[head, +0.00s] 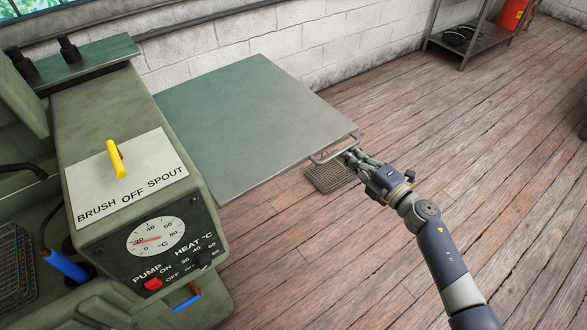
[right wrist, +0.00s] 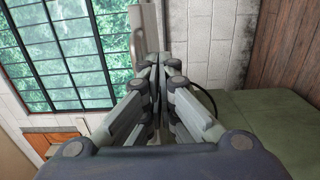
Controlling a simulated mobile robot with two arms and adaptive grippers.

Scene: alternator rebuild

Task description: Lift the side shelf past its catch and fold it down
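The side shelf (head: 250,115) is a flat green-grey panel, raised and roughly level beside the parts washer (head: 140,130). A bar handle (head: 322,158) runs along its near right edge. My right gripper (head: 350,156) is at the right part of this handle, fingers closed around the bar as far as I can tell. In the right wrist view the fingers (right wrist: 159,65) come together at the handle (right wrist: 136,48), with the shelf (right wrist: 151,22) seen nearly edge-on. The fingers partly hide the grip. The shelf's catch is not visible. My left gripper is not in view.
A dark mesh mat or basket (head: 331,175) is on the wooden floor (head: 420,135) below the shelf's handle edge. A white block wall (head: 230,45) stands behind the shelf. A metal rack (head: 462,38) stands at the far right. The floor around my right arm is clear.

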